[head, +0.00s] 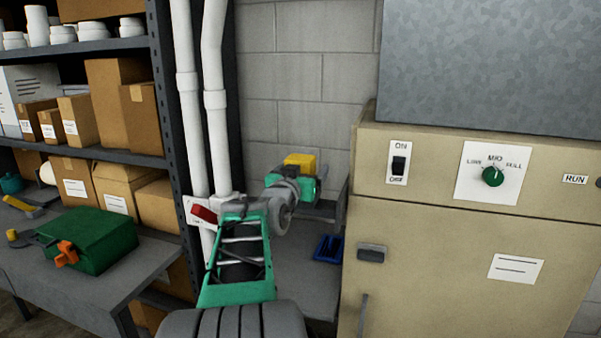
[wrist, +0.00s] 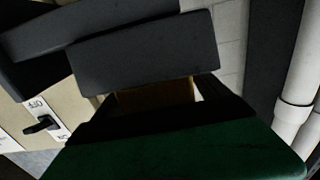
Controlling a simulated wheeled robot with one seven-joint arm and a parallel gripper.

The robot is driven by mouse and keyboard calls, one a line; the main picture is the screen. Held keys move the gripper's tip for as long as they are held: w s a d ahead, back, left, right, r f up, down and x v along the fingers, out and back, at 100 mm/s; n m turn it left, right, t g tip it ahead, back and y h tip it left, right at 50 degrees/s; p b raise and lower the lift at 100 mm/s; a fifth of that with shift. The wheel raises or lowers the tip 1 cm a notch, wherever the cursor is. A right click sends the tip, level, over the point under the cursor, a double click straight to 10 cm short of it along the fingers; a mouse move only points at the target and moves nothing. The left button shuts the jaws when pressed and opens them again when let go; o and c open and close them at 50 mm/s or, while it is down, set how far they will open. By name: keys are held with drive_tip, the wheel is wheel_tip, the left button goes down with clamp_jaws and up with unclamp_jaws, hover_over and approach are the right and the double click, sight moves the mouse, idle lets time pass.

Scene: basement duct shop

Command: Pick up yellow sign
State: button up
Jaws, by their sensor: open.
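A small yellow object (head: 300,160), which looks like the yellow sign, shows in the head view just behind and above my gripper (head: 307,184), near the block wall. Its lower part is hidden by my gripper, and I cannot read any marking on it. My gripper is open, with its fingers mostly hidden in the head view. In the wrist view the dark fingers fill the top, and a shaded brownish-yellow patch (wrist: 157,95) shows in a gap beyond the green hand. I cannot tell whether it is the sign or whether the fingers touch it.
A beige cabinet (head: 440,245) with a switch and dial stands to the right. White pipes (head: 188,95) and a shelf of boxes (head: 125,105) are to the left. A green case (head: 95,240) sits on the left bench. A blue tray (head: 328,248) lies low beside the cabinet.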

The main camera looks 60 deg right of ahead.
drive_tip(key=shift+a, duration=0.1)
drive_tip(key=c, duration=1.5)
